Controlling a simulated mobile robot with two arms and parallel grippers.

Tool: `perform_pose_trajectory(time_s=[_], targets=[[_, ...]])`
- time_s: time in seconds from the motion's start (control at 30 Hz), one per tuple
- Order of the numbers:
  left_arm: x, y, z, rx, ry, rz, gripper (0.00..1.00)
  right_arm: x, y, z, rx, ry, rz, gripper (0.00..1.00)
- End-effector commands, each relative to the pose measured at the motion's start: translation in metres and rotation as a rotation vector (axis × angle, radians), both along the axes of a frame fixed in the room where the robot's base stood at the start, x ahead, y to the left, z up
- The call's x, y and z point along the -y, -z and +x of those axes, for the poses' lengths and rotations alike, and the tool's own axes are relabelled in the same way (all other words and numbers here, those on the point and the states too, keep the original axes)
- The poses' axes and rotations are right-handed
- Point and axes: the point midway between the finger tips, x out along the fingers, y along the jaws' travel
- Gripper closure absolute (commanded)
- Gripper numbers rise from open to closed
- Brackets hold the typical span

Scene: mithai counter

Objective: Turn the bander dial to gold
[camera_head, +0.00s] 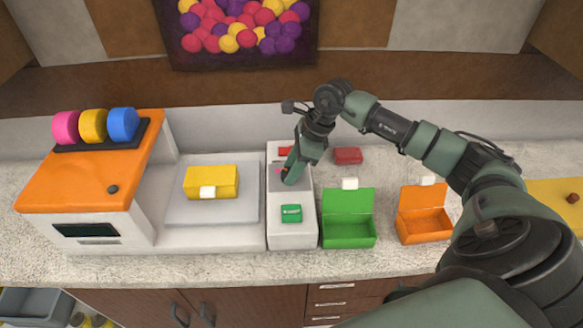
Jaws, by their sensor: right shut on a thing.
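The bander is a white machine with an orange top (75,185) at the left, carrying pink, yellow and blue rolls. A white control panel (279,240) stands to its right, with a grey dial area (304,184) in its middle. A small pink mark (278,171) shows at the left of that area. My right gripper (290,176) points down over the grey area and is shut on the dial, which it hides. I cannot tell which colour the dial points to. My left gripper is not in view.
A yellow box (211,181) sits on the machine's flat plate (190,213). The panel has a green button (291,213) in front and a red one (284,151) behind. Open green (348,232) and orange (424,224) boxes stand right; a red box (347,156) lies behind.

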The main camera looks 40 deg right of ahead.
Motion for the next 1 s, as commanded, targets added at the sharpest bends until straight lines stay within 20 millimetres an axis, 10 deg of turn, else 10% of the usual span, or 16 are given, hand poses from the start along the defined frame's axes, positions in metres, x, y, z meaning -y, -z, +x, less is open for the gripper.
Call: perform_pose_trajectory(time_s=[1.0], targets=[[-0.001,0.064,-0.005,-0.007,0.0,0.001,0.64,-0.003,0.0,-0.001,0.009,0.637,0.002,1.0]])
